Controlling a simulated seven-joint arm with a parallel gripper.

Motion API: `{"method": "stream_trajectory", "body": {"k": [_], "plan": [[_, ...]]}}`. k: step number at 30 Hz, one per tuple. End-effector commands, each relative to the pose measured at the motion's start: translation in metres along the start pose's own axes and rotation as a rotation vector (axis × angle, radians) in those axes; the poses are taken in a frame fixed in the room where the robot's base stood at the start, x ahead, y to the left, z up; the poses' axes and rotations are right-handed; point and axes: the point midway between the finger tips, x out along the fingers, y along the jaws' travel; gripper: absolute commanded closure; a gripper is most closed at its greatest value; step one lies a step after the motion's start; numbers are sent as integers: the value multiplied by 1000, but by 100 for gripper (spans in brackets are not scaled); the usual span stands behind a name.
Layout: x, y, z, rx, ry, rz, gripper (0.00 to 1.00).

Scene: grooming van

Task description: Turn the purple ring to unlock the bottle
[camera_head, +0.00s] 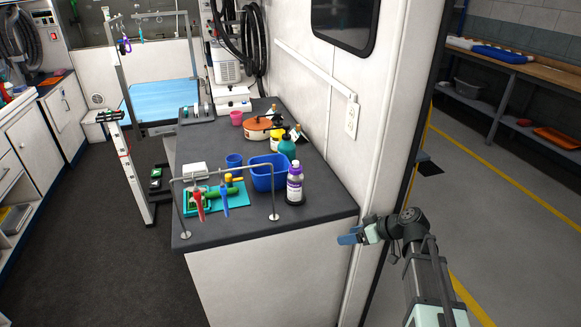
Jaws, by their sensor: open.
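A bottle (295,190) with a white and purple body stands upright near the front right of the dark counter. Its purple ring (295,169) sits around the neck, near the top; its exact position is too small to tell. My gripper (346,239), with blue fingers, is open and empty. It is at the lower right, beside the counter's front right corner. It is apart from the bottle, to its right and lower in the picture.
A blue bin (268,174) stands left of the bottle, close to it. A metal rail (222,170) rises at the counter's front, with hanging tools (225,197). Behind are a teal bottle (287,147) and an orange-lidded pot (257,124). The white wall (340,160) bounds the right.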

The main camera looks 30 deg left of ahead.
Motion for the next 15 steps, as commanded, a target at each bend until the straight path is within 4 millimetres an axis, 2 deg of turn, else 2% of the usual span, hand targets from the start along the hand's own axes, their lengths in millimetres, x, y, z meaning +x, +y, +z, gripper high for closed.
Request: {"method": "stream_trajectory", "body": {"k": [1,3,8,11,15], "plan": [[-4,-3,-17,-34,23,-5,29],[-8,-7,-36,-76,49,-12,29],[-16,-18,-75,-164,115,-30,29],[-20,-27,-107,-232,183,-49,29],[-18,-34,-137,-290,296,-85,29]]}}
